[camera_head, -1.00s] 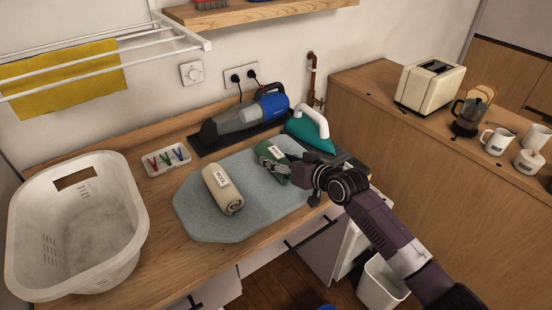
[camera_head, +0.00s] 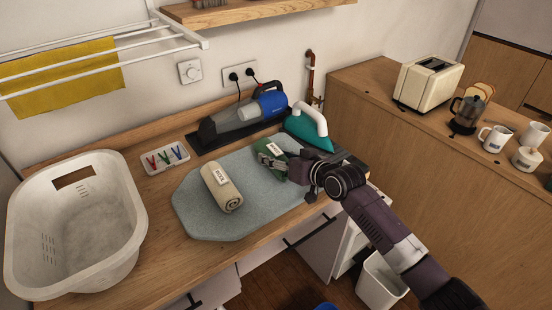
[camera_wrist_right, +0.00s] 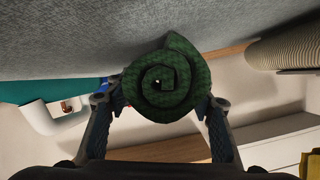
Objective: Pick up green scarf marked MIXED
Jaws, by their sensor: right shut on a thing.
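The rolled green scarf (camera_head: 268,151) with a white label lies at the right part of the grey ironing mat (camera_head: 205,228). The label's print is too small to read surely. My right gripper (camera_head: 284,168) is shut on the near end of the scarf. In the right wrist view the scarf's spiral end (camera_wrist_right: 165,80) sits between the two fingers (camera_wrist_right: 162,110), against the grey mat surface. I cannot tell if it is clear of the mat. A beige rolled scarf (camera_head: 222,190) with a label lies to its left. My left gripper is not in view.
A teal iron (camera_head: 308,132) and a handheld vacuum (camera_head: 240,118) stand just behind the scarf. A white laundry basket (camera_head: 128,240) is at the left, with a tray of coloured pegs (camera_head: 148,163) beside it. A side counter with a toaster (camera_head: 428,84) is at the right.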

